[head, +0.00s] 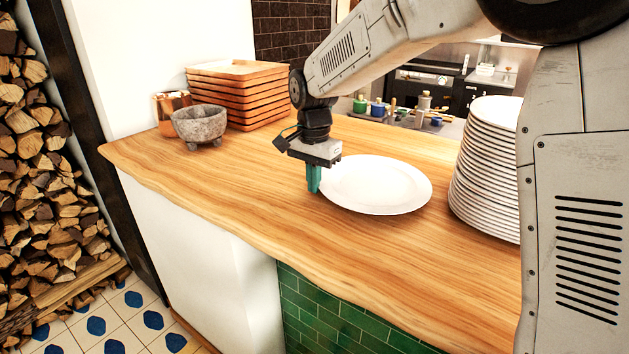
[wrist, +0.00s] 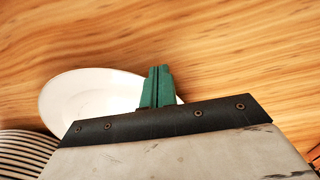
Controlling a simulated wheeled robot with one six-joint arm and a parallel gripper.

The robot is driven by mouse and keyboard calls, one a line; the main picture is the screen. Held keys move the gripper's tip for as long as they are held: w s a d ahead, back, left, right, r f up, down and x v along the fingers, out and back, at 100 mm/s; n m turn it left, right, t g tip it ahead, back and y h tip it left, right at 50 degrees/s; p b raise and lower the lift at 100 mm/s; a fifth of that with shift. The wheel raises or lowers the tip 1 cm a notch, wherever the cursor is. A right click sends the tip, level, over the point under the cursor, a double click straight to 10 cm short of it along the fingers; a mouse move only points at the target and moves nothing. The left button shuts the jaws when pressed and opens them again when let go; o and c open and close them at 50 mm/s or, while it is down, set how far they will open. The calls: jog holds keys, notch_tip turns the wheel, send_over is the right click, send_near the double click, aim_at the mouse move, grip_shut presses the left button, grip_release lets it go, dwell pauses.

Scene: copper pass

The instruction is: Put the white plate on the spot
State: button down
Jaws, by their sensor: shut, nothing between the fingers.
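A single white plate (head: 377,185) lies flat on the wooden counter, between my gripper and a stack of plates. It also shows in the wrist view (wrist: 85,95), partly hidden behind my gripper. My gripper (head: 314,190) points down at the plate's left edge, its green fingers shut with nothing between them. The fingers also show in the wrist view (wrist: 159,72), overlapping the plate's rim. I cannot tell whether they touch the plate. I cannot make out a marked spot on the counter.
A tall stack of white plates (head: 486,170) stands to the right, partly behind my arm. A stone mortar (head: 200,124), a copper cup (head: 171,104) and stacked wooden trays (head: 238,95) stand at the far left. The wooden counter (head: 250,185) is clear in front and left of my gripper.

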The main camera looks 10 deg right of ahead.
jog(key=shift+s+a, duration=1)
jog(key=shift+s, duration=0.15)
jog(key=shift+s+a+r, duration=0.3)
jog(key=shift+a+r, duration=0.2)
jog(key=shift+r, duration=0.2)
jog(key=s+d+r, duration=0.2)
jog(key=d+r, duration=0.1)
jog(key=r, duration=0.3)
jog(key=s+d+r, duration=0.2)
jog(key=r, duration=0.4)
jog(key=s+d+f+n, duration=0.5)
jog(key=s+d+n, duration=0.1)
jog(key=s, duration=0.4)
jog(key=f, duration=0.8)
jog(key=shift+a, duration=0.3)
jog(key=w, duration=0.3)
jog(key=shift+w+d+f, duration=0.1)
jog(key=shift+d+f, duration=0.15)
jog(key=shift+d, duration=0.15)
jog(key=shift+w+d, duration=0.1)
jog(key=shift+w, duration=0.35)
